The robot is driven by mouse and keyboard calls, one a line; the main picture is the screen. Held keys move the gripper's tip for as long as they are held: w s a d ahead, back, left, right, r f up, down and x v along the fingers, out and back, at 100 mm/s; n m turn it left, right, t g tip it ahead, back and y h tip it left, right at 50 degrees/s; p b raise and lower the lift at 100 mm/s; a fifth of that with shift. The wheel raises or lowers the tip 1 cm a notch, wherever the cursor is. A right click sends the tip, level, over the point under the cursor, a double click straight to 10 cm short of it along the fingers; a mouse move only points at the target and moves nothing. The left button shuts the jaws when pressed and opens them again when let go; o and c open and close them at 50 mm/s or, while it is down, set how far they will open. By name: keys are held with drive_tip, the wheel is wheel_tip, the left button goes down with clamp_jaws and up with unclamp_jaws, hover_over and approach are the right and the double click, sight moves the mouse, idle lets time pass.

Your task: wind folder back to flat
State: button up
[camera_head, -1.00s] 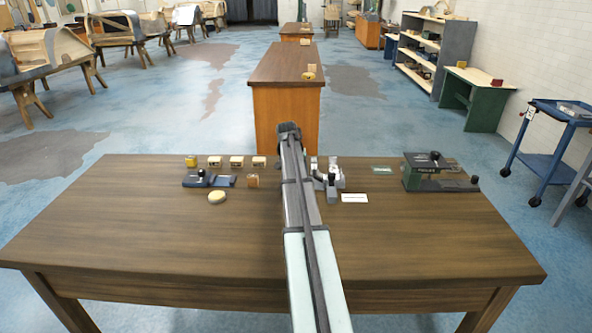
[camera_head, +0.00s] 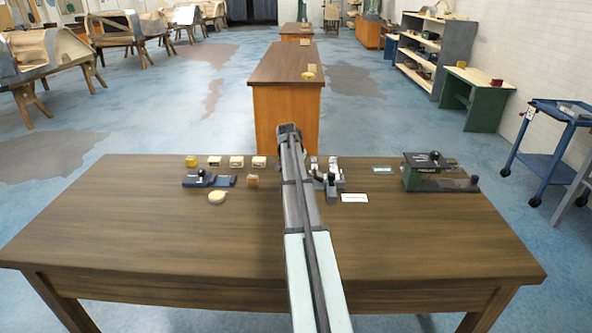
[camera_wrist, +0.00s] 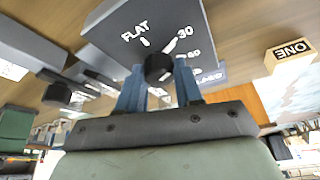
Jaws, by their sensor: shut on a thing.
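In the wrist view a dark grey dial plate (camera_wrist: 110,32) bears the word FLAT, the number 30 and further, smaller marks. A round black knob (camera_wrist: 158,67) stands on the plate. My gripper (camera_wrist: 158,77) is shut on this knob, one blue finger on each side. I cannot make out where the knob points. In the head view my arm hides the knob and fingers. Part of a grey and silver device (camera_head: 331,181) shows just right of my arm; its remaining part is hidden.
A green and black device (camera_head: 428,184) stands at right on the wooden table (camera_head: 150,245). A small blue-grey device (camera_head: 197,180), several small blocks and a yellow round piece (camera_head: 217,197) lie at left. A white card (camera_head: 355,197) lies right of my arm. The table's front is clear.

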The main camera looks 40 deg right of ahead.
drive_tip(key=shift+c, duration=0.2)
drive_tip(key=n+t, duration=0.1)
drive_tip(key=n, duration=0.2)
drive_tip(key=shift+s+y, duration=0.15)
drive_tip(key=shift+y, duration=0.15)
drive_tip(key=n+y, duration=0.1)
drive_tip(key=n, duration=0.2)
drive_tip(key=shift+d+n+t, duration=0.15)
drive_tip(key=shift+n+t, duration=0.25)
drive_tip(key=n+y, duration=0.1)
drive_tip(key=n, duration=0.2)
drive_tip(key=n+y, duration=0.1)
drive_tip(key=n, duration=0.1)
drive_tip(key=shift+d+n+t, duration=0.15)
drive_tip(key=shift+n+t, duration=0.25)
drive_tip(key=shift+n+y, duration=0.3)
drive_tip(key=o, duration=1)
drive_tip(key=shift+o, duration=0.2)
drive_tip(key=v, duration=1.3)
drive_tip(key=shift+s+r, duration=0.15)
drive_tip(key=shift+r, duration=0.2)
